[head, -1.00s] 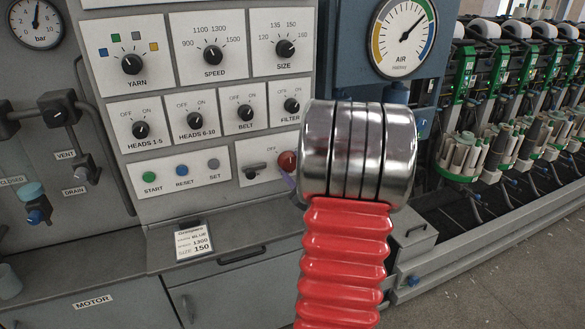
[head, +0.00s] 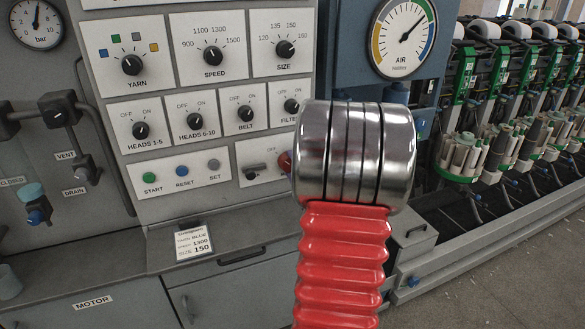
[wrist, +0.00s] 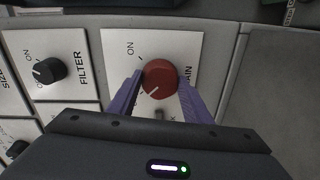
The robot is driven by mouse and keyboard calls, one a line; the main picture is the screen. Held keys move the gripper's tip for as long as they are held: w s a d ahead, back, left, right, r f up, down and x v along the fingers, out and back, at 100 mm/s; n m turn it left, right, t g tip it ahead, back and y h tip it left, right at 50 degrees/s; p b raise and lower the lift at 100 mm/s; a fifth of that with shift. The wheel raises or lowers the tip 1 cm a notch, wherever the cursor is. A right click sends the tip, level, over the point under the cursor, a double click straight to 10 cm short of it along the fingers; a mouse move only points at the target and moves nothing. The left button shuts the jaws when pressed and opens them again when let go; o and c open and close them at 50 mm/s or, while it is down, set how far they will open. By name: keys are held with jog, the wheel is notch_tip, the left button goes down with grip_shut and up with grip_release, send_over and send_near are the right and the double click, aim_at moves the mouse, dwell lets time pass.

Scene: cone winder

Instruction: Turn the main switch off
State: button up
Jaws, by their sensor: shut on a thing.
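The main switch is a round red knob (wrist: 160,78) on a white plate, with part of the word MAIN showing beside it in the wrist view. My gripper (wrist: 159,82) has its two purple fingers shut on the knob, one on each side. The knob's white pointer line faces down-left in that view, away from the ON label at the top. The OFF label is hidden by a finger. In the head view only the left edge of the red knob (head: 285,163) shows. My arm's metal wrist hides the rest and the fingers.
The FILTER knob (wrist: 48,71) is beside the main plate. A dark lever switch (head: 257,171) shares its plate in the head view. START, RESET and SET buttons (head: 181,170) sit to the left. A shelf (head: 235,240) with a recipe card (head: 194,243) juts out below.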

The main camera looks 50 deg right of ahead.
jog(key=shift+w+a+f, duration=0.15)
jog(key=shift+a, duration=0.1)
jog(key=o, duration=0.7)
jog(key=shift+c, duration=0.2)
jog(key=o, duration=0.4)
jog(key=shift+d, duration=0.15)
jog(key=f+v, duration=0.1)
jog(key=v, duration=1.2)
jog(key=shift+s+a+r, duration=0.25)
jog(key=shift+s+r, duration=0.15)
jog(key=shift+r, duration=0.1)
